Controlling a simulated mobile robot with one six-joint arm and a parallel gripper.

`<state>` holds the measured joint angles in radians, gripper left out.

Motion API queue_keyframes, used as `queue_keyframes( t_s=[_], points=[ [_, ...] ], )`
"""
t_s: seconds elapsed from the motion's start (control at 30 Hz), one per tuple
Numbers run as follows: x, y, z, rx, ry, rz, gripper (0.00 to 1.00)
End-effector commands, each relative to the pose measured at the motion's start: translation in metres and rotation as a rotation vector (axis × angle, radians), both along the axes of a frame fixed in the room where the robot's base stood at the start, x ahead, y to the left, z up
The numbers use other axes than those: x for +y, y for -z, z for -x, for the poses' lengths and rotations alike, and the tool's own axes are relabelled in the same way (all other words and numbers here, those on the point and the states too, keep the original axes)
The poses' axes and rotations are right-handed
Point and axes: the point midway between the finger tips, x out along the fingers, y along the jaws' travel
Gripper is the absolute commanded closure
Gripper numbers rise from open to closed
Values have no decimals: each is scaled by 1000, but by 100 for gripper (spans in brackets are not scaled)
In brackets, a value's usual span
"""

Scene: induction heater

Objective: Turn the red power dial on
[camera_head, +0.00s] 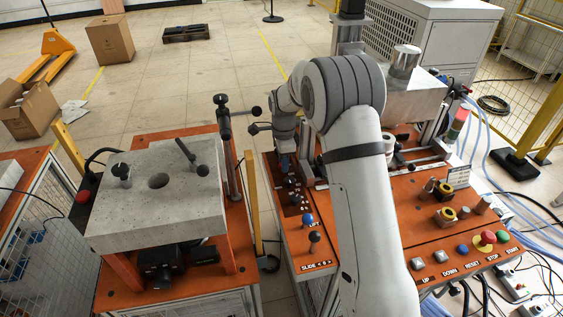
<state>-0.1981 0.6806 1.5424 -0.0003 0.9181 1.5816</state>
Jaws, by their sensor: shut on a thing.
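My gripper (286,166) points down at the far end of the dark control panel (301,248) on the orange bench. It is small in this view and partly covered by my wrist. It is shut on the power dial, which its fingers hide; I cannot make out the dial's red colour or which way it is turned. Several small dark knobs stand on the panel just in front of my gripper. A blue-topped lever (307,218) and a black-topped lever (315,237) stand nearer, by the SLIDE label.
A concrete block (160,225) on an orange stand is at the left. A black upright post (229,150) with side handles stands close left of my gripper. A row of buttons (463,249) and brass-coloured rings (446,215) are at the right. Open floor lies behind.

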Motion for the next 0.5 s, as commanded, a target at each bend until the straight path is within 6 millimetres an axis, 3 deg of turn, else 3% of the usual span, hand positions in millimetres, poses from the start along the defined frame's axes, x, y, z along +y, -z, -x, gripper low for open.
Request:
queue_keyframes(
  t_s=[0.47, 0.5],
  points=[
    [-1, 0, 0, 1, 12, 1, 94],
    [-1, 0, 0, 1, 12, 1, 68]
  ],
)
